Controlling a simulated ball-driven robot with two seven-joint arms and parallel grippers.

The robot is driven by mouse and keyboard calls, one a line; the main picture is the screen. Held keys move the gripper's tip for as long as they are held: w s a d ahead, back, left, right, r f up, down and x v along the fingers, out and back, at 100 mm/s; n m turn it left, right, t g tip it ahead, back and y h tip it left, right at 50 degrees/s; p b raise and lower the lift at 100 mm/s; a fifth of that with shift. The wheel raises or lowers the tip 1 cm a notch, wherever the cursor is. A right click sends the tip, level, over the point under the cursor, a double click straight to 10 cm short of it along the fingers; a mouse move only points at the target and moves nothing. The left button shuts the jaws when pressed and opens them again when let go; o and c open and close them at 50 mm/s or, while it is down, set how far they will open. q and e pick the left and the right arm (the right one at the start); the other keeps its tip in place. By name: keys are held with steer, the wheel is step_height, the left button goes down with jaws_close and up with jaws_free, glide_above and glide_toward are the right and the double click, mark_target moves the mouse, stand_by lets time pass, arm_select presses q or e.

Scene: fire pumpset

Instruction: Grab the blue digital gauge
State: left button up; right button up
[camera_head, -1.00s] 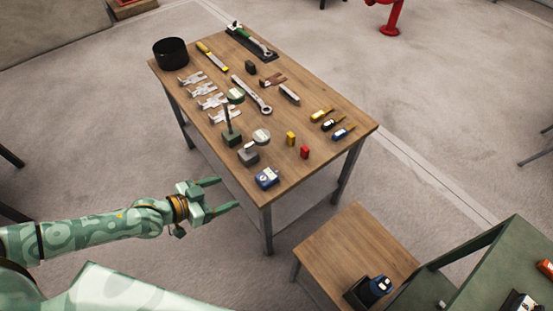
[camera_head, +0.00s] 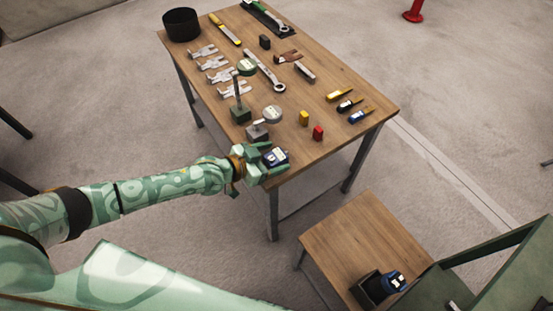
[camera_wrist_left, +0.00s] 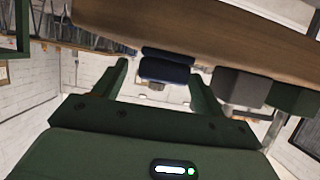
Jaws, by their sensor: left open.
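The blue digital gauge (camera_head: 276,156) lies at the near edge of the wooden table (camera_head: 330,100). My left gripper (camera_head: 270,161) is at that edge, open, with its fingers on either side of the gauge in the head view. In the left wrist view, the gauge (camera_wrist_left: 165,71) shows as a dark blue block between the two spread fingertips of my left gripper (camera_wrist_left: 160,80), and contact cannot be made out. My right gripper is not in view.
A grey block (camera_head: 257,132) and a round gauge (camera_head: 272,114) stand close to the blue gauge. Red (camera_head: 318,133) and yellow (camera_head: 304,118) blocks are to its right. A lower wooden stand (camera_head: 350,230) holds another blue device (camera_head: 393,281).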

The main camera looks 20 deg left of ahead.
arm_select(q)
steer(key=shift+x, duration=0.85)
steer(key=shift+s+a, duration=0.1)
steer(key=shift+c, duration=1.2)
steer(key=shift+r, duration=0.1)
steer(key=c, duration=1.1)
